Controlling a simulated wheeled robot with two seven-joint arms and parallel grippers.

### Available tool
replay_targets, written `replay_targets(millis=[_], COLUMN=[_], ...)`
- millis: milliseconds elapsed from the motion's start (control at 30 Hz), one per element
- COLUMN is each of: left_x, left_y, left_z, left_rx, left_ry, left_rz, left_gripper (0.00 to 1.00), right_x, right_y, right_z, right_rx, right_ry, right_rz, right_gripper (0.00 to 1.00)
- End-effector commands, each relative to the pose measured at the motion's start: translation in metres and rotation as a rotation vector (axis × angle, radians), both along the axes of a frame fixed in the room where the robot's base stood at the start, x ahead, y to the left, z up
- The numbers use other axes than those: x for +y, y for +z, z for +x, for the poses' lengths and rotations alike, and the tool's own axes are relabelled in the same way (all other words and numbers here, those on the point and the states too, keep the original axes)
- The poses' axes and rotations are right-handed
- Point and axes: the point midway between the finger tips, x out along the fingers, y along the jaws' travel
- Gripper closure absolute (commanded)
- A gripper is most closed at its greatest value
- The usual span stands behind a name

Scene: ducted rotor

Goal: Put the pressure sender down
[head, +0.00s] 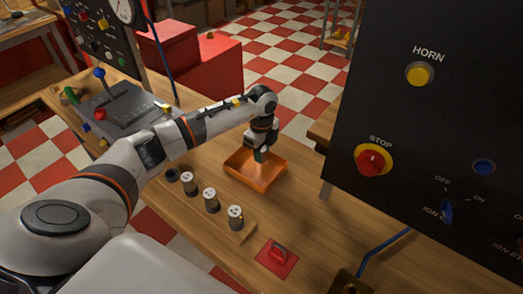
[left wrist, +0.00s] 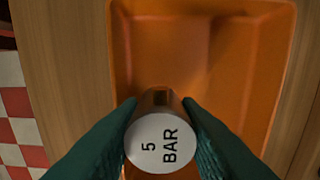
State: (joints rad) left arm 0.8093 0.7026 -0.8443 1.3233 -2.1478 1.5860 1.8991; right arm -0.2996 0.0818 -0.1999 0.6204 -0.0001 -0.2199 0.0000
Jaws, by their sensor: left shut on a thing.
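My left gripper (head: 261,154) is over the orange tray (head: 262,180) on the wooden bench, pointing down. It is shut on the pressure sender. In the left wrist view the pressure sender (left wrist: 160,138) is a short cylinder with a white end marked "5 BAR" and a brownish metal body. The dark green fingers (left wrist: 160,130) grip it from both sides. The orange tray (left wrist: 250,60) lies beneath it and looks empty where it shows. I cannot tell whether the sender touches the tray floor. In the head view the fingers mostly hide the sender. My right gripper is out of view.
A wooden rack (head: 246,232) beside the tray holds three similar white-topped cylinders, with a dark empty-looking spot (head: 172,175) at its far end. A red switch (head: 278,252) lies nearer. A black panel (head: 440,130) with a stop button stands at right. A grey box (head: 125,105) stands beyond.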

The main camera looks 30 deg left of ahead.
Motion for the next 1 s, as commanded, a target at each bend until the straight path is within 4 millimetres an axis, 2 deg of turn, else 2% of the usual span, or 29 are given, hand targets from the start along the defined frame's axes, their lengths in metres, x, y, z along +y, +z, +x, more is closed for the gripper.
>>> replay_targets(millis=[67,200,233,267,533,667,767,1000], left_x=[0.000,0.000,0.000,0.000,0.000,0.000,0.001,0.001], left_y=[-0.003,-0.004,-0.004,-0.004,-0.003,0.006,0.022,0.074], left_z=[0.000,0.000,0.000,0.000,0.000,0.001,0.001,0.001], left_rx=[-0.001,-0.001,0.000,0.000,-0.001,-0.004,-0.006,-0.007], left_ry=[0.000,-0.001,-0.001,-0.001,-0.001,-0.001,-0.002,-0.001], left_rz=[0.000,0.001,0.001,0.001,0.001,0.001,0.002,0.001], left_gripper=[0.95,0.95,0.65,0.61,0.61,0.61,0.61,0.61], right_x=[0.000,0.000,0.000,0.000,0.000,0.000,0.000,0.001], right_y=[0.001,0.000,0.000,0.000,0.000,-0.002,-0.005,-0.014], right_z=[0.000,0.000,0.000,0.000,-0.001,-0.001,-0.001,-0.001], right_rx=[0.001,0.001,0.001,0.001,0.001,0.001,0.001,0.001], right_ry=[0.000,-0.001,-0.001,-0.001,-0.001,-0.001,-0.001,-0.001], right_rz=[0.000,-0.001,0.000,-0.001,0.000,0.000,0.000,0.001], right_gripper=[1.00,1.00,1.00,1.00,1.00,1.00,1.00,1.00])
